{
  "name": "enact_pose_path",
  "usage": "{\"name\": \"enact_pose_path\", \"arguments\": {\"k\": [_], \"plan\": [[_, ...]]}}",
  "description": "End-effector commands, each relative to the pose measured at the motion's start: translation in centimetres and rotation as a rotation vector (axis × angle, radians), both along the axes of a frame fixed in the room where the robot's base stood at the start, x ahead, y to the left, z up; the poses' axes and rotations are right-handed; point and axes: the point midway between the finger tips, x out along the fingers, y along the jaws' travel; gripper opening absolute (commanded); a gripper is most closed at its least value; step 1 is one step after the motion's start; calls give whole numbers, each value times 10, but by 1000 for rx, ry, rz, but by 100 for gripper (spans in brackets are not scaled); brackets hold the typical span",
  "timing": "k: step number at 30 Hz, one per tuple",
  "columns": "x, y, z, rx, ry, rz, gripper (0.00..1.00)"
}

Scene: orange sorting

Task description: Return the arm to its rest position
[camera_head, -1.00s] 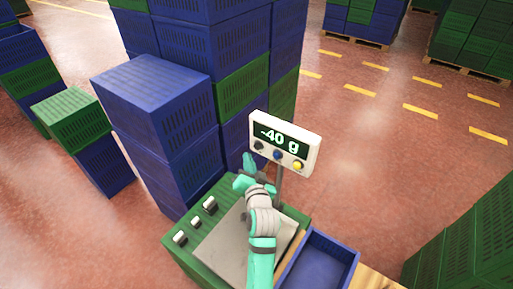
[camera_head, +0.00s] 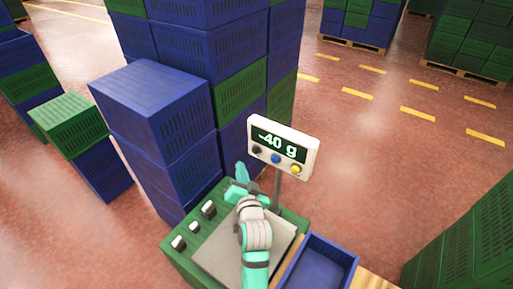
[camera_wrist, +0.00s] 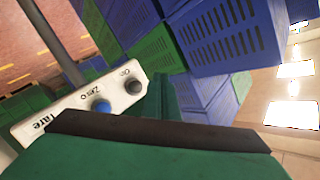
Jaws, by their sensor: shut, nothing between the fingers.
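My arm reaches up over the scale, and my gripper (camera_head: 240,181) is at its far end, in front of the scale's display. The gripper is shut with nothing seen in it. In the wrist view, a dark bar and a green surface of my gripper (camera_wrist: 160,135) fill the bottom. The scale's plate (camera_head: 222,248) is bare where it shows, and my arm hides part of it. The display (camera_head: 284,147) reads -40 g. Its panel with Tare, Zero and On labels (camera_wrist: 80,108) shows close by in the wrist view.
Tall stacks of blue and green crates (camera_head: 165,110) stand behind and left of the scale. An empty-looking blue crate (camera_head: 318,265) is right of the plate. Green crates (camera_head: 475,240) stand at the right edge. Open floor (camera_head: 390,150) lies beyond the display.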

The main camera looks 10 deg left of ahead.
Motion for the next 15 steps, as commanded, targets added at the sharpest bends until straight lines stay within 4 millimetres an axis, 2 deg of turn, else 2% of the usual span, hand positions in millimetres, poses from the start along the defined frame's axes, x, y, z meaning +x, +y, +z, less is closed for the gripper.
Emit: {"name": "enact_pose_path", "arguments": {"k": [8,11,15], "plan": [[-3,-5,-6,-5,2,-8,0],[-14,-17,-21,-22,2,-29,0],[-45,-44,-54,-67,-1,-74,0]]}}
